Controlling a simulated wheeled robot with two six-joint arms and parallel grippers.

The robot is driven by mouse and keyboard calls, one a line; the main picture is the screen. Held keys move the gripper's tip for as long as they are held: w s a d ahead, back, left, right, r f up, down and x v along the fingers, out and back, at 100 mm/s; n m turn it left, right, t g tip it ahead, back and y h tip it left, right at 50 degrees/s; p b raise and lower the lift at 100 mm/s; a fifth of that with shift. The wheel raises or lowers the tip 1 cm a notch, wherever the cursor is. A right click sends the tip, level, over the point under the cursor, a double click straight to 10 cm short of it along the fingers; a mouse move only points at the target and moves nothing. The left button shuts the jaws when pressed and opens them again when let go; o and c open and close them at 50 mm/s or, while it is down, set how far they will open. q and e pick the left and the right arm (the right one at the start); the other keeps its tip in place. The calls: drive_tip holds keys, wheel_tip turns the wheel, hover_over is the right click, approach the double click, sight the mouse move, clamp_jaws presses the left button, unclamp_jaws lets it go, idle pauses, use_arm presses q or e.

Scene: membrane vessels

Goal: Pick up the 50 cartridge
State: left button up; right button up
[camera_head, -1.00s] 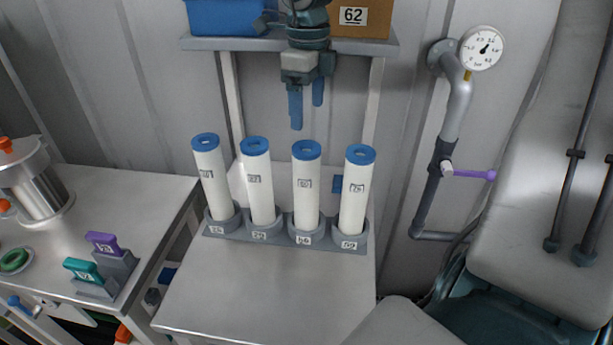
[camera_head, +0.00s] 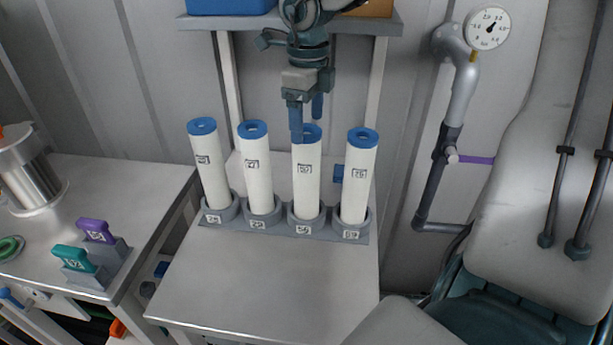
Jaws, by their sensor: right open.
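Four white cartridges with blue ring caps stand upright in a row in a grey holder (camera_head: 275,232) on a steel table. The small number labels are hard to read. The third cartridge from the left (camera_head: 306,185) has a label that seems to read 50, but I cannot be sure. My right gripper (camera_head: 307,118) points down at this cartridge's cap, with blue fingers apart and nothing between them. One finger overlaps the cap in the picture; I cannot tell whether it touches. My left gripper is not in view.
Other cartridges stand close by: two to the left (camera_head: 209,165) (camera_head: 258,170) and one to the right (camera_head: 357,180). A shelf (camera_head: 225,22) is behind my right gripper. A gauge (camera_head: 489,28) and pipe are at right. The table front is clear.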

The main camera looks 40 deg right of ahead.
sight(307, 130)
wheel_tip(307, 130, down, 4)
drive_tip(key=shift+s+a+f+p, duration=0.15)
drive_tip(key=shift+f+p, duration=0.1)
drive_tip(key=shift+p, duration=0.2)
drive_tip(key=shift+f, duration=0.25)
drive_tip(key=shift+r, duration=0.1)
drive_tip(key=shift+c, duration=1.1)
drive_tip(key=c, duration=1.3)
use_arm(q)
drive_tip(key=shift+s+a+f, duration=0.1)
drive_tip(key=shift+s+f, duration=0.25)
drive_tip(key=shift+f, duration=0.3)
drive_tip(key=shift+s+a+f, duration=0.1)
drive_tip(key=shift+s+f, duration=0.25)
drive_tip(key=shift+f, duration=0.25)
